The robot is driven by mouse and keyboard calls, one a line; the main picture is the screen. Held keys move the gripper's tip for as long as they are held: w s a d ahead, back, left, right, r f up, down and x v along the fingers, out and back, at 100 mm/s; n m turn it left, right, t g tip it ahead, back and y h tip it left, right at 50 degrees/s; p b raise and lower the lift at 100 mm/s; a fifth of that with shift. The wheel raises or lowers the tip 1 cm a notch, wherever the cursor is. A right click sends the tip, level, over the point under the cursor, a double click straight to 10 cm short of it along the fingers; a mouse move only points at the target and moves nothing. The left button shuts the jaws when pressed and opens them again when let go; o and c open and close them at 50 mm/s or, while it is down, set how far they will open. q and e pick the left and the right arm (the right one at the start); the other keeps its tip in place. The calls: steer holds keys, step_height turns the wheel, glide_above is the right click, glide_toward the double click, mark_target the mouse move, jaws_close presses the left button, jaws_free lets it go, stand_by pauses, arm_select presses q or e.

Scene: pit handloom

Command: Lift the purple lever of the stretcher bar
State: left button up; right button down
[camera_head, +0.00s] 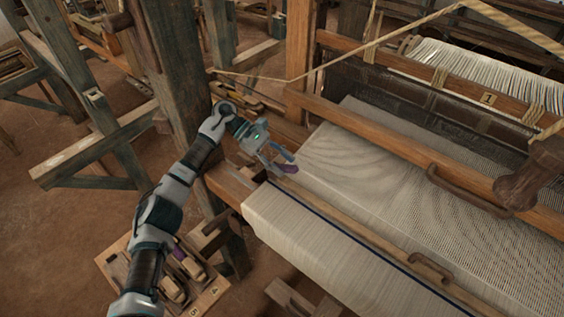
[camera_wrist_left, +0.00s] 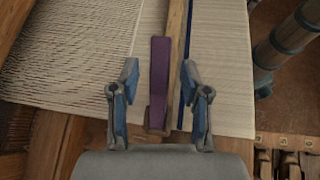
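The purple lever (camera_head: 289,168) sits at the near left end of the wooden stretcher bar (camera_head: 352,228), which lies across the pale cloth. In the left wrist view the lever (camera_wrist_left: 160,68) is a flat purple strip, lying along the bar (camera_wrist_left: 176,38). My left gripper (camera_head: 280,160) is over that end of the bar. Its two blue-grey fingers (camera_wrist_left: 158,78) are spread apart, one on each side of the lever, with visible gaps. Nothing is held between them. In the head view a finger partly overlaps the lever. My right gripper is not in view.
A thick wooden loom post (camera_head: 178,75) stands just behind my left arm. The cloth roll (camera_head: 320,245) is in front of the bar. A wooden beam with a curved handle (camera_head: 465,192) crosses behind. A tray of tools (camera_head: 207,296) lies low at the left.

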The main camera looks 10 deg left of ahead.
mark_target(281, 166)
arm_select(q)
step_height(281, 166, up, 10)
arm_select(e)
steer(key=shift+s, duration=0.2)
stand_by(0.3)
arm_select(q)
steer(key=shift+w+f, duration=0.1)
